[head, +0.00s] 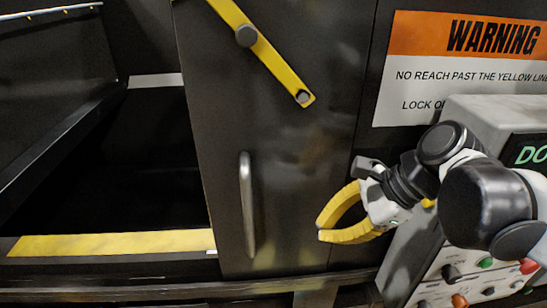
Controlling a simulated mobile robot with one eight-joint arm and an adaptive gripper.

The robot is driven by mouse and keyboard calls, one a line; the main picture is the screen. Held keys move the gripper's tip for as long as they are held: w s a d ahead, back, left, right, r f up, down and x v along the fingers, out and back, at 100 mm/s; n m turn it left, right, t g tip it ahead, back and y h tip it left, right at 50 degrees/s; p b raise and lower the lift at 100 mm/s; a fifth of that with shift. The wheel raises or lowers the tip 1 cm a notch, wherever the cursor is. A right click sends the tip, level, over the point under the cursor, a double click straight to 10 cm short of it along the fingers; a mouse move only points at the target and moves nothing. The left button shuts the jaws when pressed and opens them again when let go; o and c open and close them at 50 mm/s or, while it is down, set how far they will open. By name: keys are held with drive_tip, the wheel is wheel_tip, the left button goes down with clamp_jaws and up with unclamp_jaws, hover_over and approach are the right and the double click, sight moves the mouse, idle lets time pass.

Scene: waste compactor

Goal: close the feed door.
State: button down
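The feed door (285,170) is a dark, scuffed metal panel in the middle of the head view. It stands at the right of a dark opening (110,165), which shows uncovered. A silver vertical bar handle (248,205) is on the door's lower left part. My gripper (320,228), with yellow curved fingers, is at the door's lower right, to the right of the handle and apart from it. The fingers are bowed with a gap between them and their tips lie close together. I see nothing between them.
A yellow bar (275,65) crosses the door's upper part. A yellow line (110,243) marks the opening's front edge. A warning sign (460,75) hangs at upper right. A grey control box (420,265) with buttons stands at lower right, partly behind my arm.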

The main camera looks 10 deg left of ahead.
drive_tip(key=a+r+m+g+y+p, duration=0.2)
drive_tip(key=a+r+m+p, duration=0.15)
drive_tip(key=r, duration=0.55)
drive_tip(key=p, duration=0.2)
approach(251, 223)
drive_tip(key=shift+n, duration=0.35)
drive_tip(key=x, duration=0.6)
